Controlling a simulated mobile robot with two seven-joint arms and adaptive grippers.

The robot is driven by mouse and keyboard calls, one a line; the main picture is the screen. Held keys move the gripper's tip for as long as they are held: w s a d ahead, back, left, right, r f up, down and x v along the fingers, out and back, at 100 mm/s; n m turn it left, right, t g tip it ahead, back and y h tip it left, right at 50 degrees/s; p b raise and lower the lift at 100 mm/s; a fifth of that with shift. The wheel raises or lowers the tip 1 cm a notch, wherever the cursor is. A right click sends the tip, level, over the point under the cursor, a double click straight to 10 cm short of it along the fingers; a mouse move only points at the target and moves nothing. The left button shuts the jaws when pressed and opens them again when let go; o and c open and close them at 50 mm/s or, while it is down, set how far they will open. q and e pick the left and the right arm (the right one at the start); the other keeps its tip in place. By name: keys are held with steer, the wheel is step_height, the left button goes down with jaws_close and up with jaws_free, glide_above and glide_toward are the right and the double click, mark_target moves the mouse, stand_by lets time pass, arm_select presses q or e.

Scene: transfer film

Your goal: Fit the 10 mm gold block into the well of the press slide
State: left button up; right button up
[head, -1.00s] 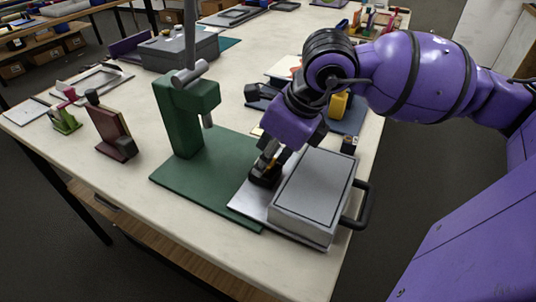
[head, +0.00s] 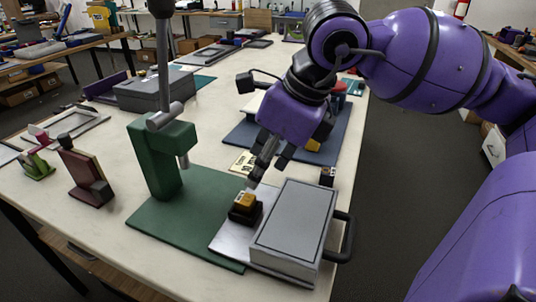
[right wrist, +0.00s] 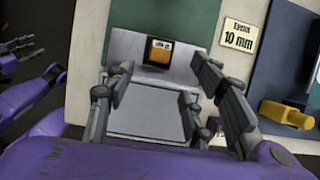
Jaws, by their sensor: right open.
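The gold block (head: 245,200) sits at the black well block (head: 242,216) on the silver press slide (head: 226,239); its top stands above the black rim in the head view. In the right wrist view the gold block (right wrist: 161,51) shows a dark label and has black around it. I cannot tell how deep it sits. My right gripper (head: 266,174) is open and empty, above and behind the block. Its spread fingers (right wrist: 160,68) show in the right wrist view. My left gripper (right wrist: 22,50) shows partly at the left edge there; its jaw state is unclear.
A grey lidded box (head: 297,222) with a black handle stands on the slide's right. The green press (head: 158,165) rises at left from a green base. A "10 mm" card (head: 243,162) lies behind, near a blue mat (head: 319,157) with a yellow part. Bare table lies at front left.

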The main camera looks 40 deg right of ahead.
steer(key=shift+v, duration=1.1)
